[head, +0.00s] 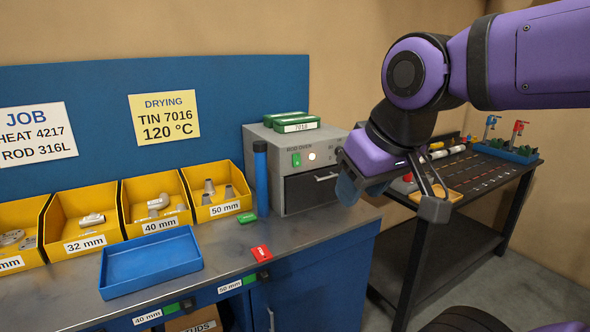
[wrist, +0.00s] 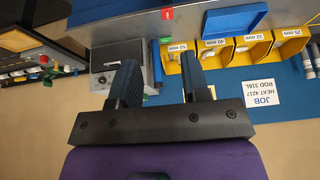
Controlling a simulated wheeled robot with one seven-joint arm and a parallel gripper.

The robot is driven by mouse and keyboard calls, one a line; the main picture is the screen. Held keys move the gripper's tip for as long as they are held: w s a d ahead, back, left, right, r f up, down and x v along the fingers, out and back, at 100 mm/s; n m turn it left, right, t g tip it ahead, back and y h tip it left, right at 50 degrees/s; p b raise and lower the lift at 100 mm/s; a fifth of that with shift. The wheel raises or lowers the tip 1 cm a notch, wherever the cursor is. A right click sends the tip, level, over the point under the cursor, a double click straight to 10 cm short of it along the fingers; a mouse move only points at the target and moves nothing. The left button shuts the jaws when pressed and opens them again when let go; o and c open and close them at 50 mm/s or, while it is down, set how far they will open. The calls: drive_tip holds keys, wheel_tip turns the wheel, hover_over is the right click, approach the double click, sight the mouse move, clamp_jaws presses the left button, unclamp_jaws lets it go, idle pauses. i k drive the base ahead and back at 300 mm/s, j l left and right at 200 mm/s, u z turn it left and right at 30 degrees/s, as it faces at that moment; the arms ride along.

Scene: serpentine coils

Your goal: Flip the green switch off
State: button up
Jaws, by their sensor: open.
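The green switch (head: 296,160) is on the upper front of the grey rod oven (head: 265,145), left of a bright white round lamp (head: 312,156). The switch is too small for me to read its position. My gripper (head: 392,198) is open and empty, apart from the switch, to the right of the oven's front in the head view. In the wrist view, which looks upside down, my gripper (wrist: 157,72) has its fingers spread. The oven (wrist: 103,58) shows there left of the fingers, partly hidden; I cannot make out the switch.
A blue bottle (head: 261,180) stands left of the oven. Green boxes (head: 296,125) lie on top. A red tag (head: 261,253) and a blue tray (head: 150,262) lie on the bench near yellow bins (head: 160,205). A dark cart (head: 480,180) stands right.

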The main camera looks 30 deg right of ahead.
sight(296, 157)
drive_tip(key=i+l, duration=0.15)
drive_tip(key=i, duration=0.3)
drive_tip(key=i+l, duration=0.15)
drive_tip(key=i, duration=0.25)
drive_tip(key=z, duration=0.05)
